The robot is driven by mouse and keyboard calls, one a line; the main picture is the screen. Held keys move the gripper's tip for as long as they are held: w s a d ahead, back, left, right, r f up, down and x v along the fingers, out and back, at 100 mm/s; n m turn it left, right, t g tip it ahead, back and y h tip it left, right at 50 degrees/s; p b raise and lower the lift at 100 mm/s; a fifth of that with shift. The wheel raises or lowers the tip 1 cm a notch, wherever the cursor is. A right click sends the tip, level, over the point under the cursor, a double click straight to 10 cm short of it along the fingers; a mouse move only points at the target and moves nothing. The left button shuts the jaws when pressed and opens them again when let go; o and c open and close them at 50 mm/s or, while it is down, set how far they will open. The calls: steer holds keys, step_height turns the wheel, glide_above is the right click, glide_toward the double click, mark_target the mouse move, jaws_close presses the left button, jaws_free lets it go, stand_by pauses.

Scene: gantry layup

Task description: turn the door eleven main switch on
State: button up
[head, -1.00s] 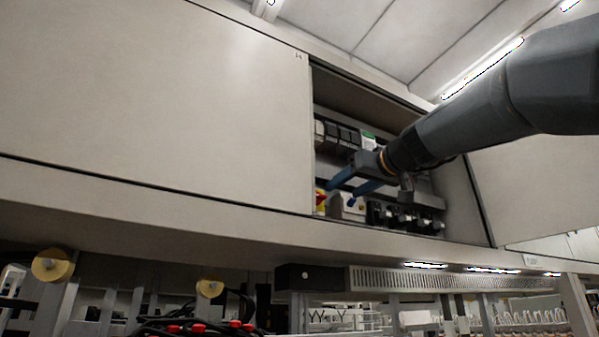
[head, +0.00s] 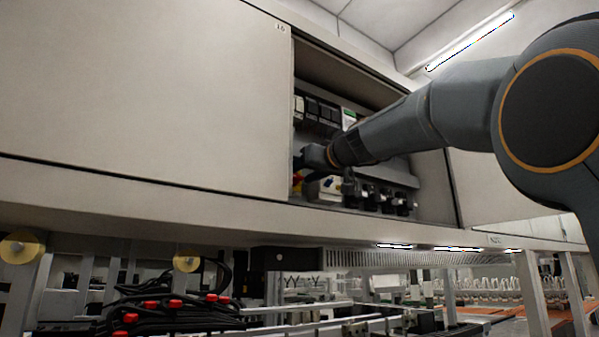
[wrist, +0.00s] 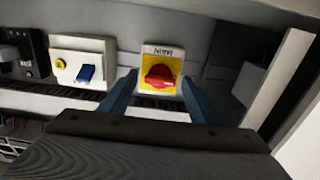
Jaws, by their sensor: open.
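The main switch (wrist: 160,76) has a red rotary knob on a yellow plate with a label reading MAIN, upside down in the wrist view. In the head view it shows only as a small red and yellow patch (head: 297,181) at the left edge of the open cabinet bay, partly hidden by my gripper. My gripper (wrist: 158,88) is open, its two blue fingers on either side of the switch in the wrist view, with nothing held. The knob appears between the fingertips; I cannot tell whether they touch it.
A white box with a blue switch and a yellow button (wrist: 82,62) sits beside the main switch. Black connectors (head: 378,197) line the lower row and black modules (head: 320,112) the upper row. A closed cabinet panel (head: 150,95) stands left of the bay.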

steer(key=c, duration=1.1)
steer(key=shift+o, duration=0.2)
steer(key=shift+m, duration=0.4)
steer(key=m+b, duration=0.1)
steer(key=m, duration=0.7)
steer(key=shift+m, duration=0.3)
steer(key=m+p, duration=0.1)
steer(key=m, duration=0.3)
steer(key=shift+m+p, duration=0.6)
steer(key=shift+m, duration=1.6)
